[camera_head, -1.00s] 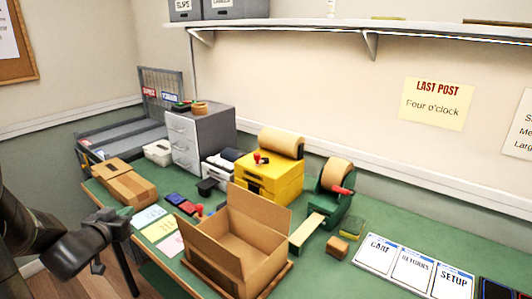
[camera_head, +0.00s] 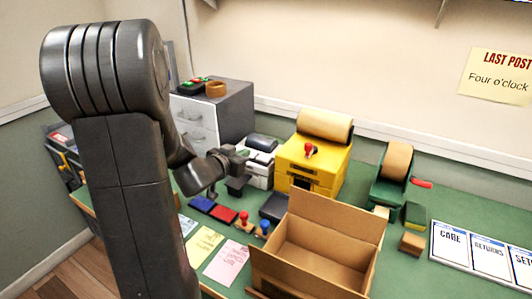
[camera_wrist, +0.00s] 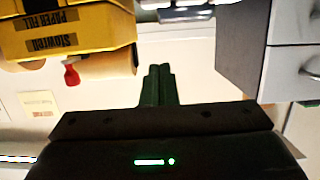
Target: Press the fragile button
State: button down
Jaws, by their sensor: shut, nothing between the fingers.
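No button with a readable "fragile" marking shows in either view. A white and dark machine (camera_head: 260,160) stands between the grey drawer cabinet and the yellow machine; its buttons, if any, are too small to tell. A small black device with red and green spots (camera_head: 192,85) sits on top of the cabinet. My gripper (camera_head: 241,158) is in front of the white machine and hides part of it; I cannot tell whether they touch. In the wrist view my gripper (camera_wrist: 160,72) is shut and empty, its fingers together, between the yellow machine and the cabinet.
The yellow paper-fill machine (camera_head: 308,166) with a red knob and the grey cabinet (camera_head: 231,110) flank my gripper. An open cardboard box (camera_head: 325,255), ink pads (camera_head: 221,213) and stamps (camera_head: 264,228) stand in front. A green tape dispenser (camera_head: 388,187) is to the right.

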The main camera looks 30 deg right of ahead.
dwell(0.3)
send_over(260, 164)
notch_tip(260, 164, down, 2)
jog(key=shift+a+f+p, duration=0.15)
jog(key=shift+p, duration=0.2)
jog(key=f, duration=0.2)
jog(key=shift+w+d+f, duration=0.2)
jog(key=shift+f, duration=0.9)
